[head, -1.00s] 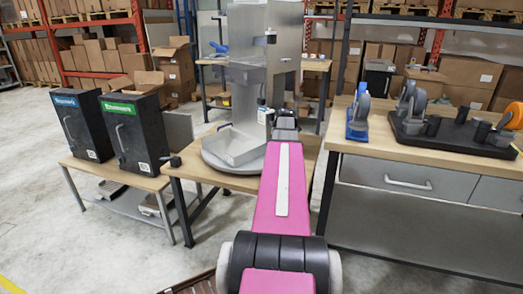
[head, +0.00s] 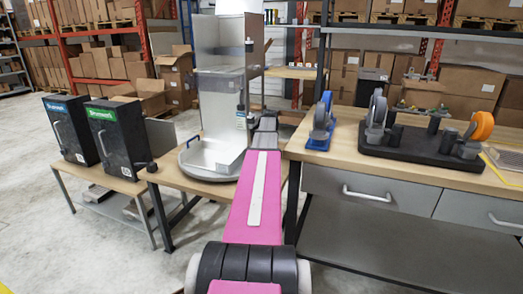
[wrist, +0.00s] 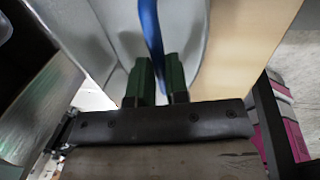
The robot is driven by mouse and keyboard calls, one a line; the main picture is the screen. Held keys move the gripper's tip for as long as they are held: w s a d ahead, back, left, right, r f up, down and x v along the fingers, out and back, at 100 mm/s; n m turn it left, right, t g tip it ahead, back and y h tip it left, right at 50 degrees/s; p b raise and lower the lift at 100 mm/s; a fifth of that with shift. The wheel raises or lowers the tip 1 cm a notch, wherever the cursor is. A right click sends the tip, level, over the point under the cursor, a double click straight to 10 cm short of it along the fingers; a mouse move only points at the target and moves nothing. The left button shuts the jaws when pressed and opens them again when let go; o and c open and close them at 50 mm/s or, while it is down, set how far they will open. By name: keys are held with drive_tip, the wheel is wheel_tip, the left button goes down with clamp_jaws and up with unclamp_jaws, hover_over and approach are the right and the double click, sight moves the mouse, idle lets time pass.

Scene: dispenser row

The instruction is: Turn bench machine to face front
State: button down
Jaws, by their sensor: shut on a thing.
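The bench machine (head: 218,95) is a tall grey metal unit with an open, tray-like lower part. It stands upright on a round grey plate (head: 192,170) on a small wooden table, just left of my pink arm. In the wrist view, my gripper (wrist: 163,70) has two dark green fingers closed on a thin blue strip (wrist: 151,25) beside a pale metal surface. In the head view my arm hides the fingers and part of the machine's right side.
Two black dispensers, one with a blue label (head: 70,130) and one with a green label (head: 122,140), stand left of the machine. A workbench (head: 345,155) on the right carries a blue stand (head: 320,125) and a black fixture board (head: 420,150). Floor at left is open.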

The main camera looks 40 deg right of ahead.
drive_tip(key=shift+w+d, duration=0.1)
drive_tip(key=shift+d, duration=0.1)
drive_tip(key=c, duration=1.1)
unclamp_jaws()
drive_tip(key=r, duration=0.3)
drive_tip(key=s+r, duration=0.1)
drive_tip(key=r, duration=0.3)
drive_tip(key=d+r, duration=0.1)
drive_tip(key=r, duration=0.2)
drive_tip(key=shift+s+r, duration=0.3)
drive_tip(key=shift+s, duration=0.1)
